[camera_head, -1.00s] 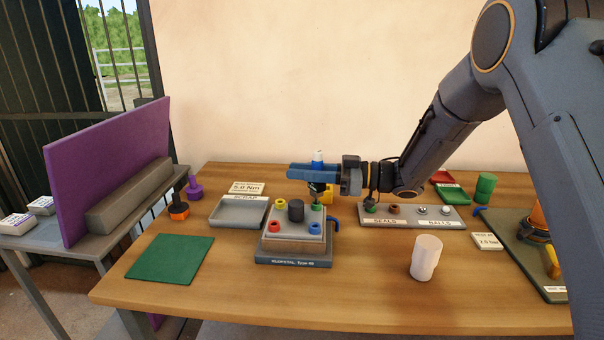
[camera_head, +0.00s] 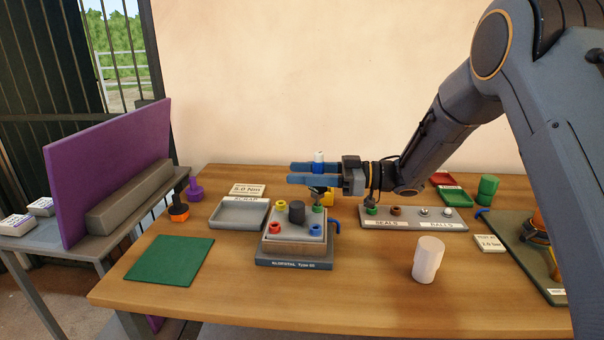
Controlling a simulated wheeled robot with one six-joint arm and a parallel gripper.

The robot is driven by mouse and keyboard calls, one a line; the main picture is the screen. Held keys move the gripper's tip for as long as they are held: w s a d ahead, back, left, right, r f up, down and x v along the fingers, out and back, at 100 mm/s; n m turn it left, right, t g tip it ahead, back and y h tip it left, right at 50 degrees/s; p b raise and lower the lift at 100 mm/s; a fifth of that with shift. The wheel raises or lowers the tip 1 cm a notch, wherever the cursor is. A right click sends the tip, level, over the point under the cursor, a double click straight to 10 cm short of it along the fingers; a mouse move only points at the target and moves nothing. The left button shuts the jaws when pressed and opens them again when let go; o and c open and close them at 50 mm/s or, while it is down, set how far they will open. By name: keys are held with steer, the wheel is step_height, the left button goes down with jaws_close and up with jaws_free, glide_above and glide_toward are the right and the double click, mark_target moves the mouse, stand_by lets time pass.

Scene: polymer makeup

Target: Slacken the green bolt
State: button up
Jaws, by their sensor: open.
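The green bolt (camera_head: 317,209) is at the back right corner of the grey pump block (camera_head: 297,240). A small upright tool with a white top and blue collar (camera_head: 319,157) shows above it. Its lower part is partly hidden by my near finger, and a dark piece shows below that finger, just over the bolt. I cannot tell whether the tool touches the bolt. My gripper (camera_head: 303,174) is open, reaching in from the right, with its two blue fingers level, one on each side of the tool.
The block also carries yellow (camera_head: 278,204), red (camera_head: 276,229) and blue (camera_head: 314,230) bolts and a dark central knob (camera_head: 297,211). A scrap tray (camera_head: 238,225) lies left, a seals and balls rack (camera_head: 413,228) right. A white cup (camera_head: 428,259) stands front right.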

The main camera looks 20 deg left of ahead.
steer(key=b+v, duration=0.1)
steer(key=v, duration=0.6)
steer(key=shift+d+b, duration=0.35)
steer(key=shift+b, duration=0.05)
steer(key=shift+w, duration=0.15)
